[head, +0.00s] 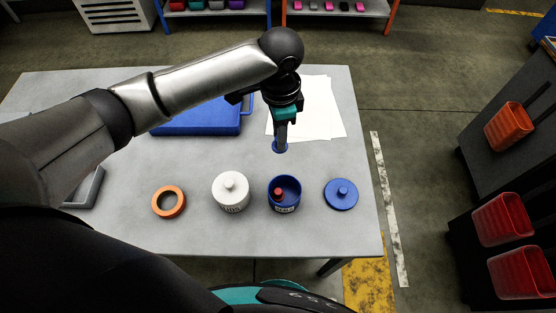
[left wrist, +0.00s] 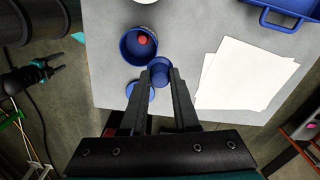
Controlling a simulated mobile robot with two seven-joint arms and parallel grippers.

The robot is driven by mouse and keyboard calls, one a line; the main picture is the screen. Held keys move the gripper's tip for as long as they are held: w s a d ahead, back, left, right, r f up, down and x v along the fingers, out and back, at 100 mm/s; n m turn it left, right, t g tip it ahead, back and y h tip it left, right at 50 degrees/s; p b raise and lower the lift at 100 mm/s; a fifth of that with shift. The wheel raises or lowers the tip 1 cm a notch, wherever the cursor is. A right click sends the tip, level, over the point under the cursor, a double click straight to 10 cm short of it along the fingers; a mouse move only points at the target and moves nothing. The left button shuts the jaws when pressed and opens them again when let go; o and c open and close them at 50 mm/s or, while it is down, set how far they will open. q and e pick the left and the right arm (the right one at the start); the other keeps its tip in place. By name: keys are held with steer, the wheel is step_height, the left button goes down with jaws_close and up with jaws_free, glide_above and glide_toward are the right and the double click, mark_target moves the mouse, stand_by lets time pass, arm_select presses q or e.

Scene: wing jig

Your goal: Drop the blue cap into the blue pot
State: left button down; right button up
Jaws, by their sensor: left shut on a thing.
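My left gripper (head: 281,138) is shut on the blue cap (head: 280,147), above the table and behind the blue pot. In the left wrist view the blue cap (left wrist: 160,71) sits between the two fingertips. The open blue pot (head: 285,193) stands upright at the table's front with a red piece (head: 278,192) inside. The blue pot also shows in the left wrist view (left wrist: 128,56), beside the cap and apart from it. My right gripper (left wrist: 55,66) shows small at the left of the left wrist view, off the table; its fingers look apart.
A lidded white pot (head: 231,192) stands left of the blue pot, and an orange ring (head: 158,205) lies further left. A blue lid (head: 341,194) lies to the right. Paper sheets (head: 322,108) and a blue tray (head: 195,125) are behind.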

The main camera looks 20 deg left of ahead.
arm_select(q)
steer(key=f+m+p, duration=0.1)
steer(key=m+p, duration=0.1)
steer(key=m, duration=0.1)
steer(key=s+d+f+m+p, duration=0.1)
steer(key=shift+f+m+p, duration=0.3)
steer(key=shift+m+p, duration=0.05)
steer(key=shift+m, duration=0.05)
arm_select(e)
step_height(320, 180, up, 9)
steer(key=p, duration=0.5)
arm_select(q)
steer(key=s+f+m+b, duration=0.1)
steer(key=f+m+b, duration=0.1)
steer(key=f, duration=0.1)
steer(key=s+f+m+b, duration=0.2)
steer(key=f, duration=0.2)
steer(key=s+f+m+b, duration=0.1)
steer(key=f+m+b, duration=0.2)
steer(key=shift+s+d+f, duration=0.1)
steer(key=shift+s+f, duration=0.05)
steer(key=shift+f, duration=0.25)
arm_select(e)
step_height(320, 180, down, 6)
steer(key=shift+d, duration=0.35)
arm_select(q)
steer(key=shift+r, duration=0.1)
steer(key=c, duration=0.6)
jaws_free()
steer(key=shift+r, duration=0.1)
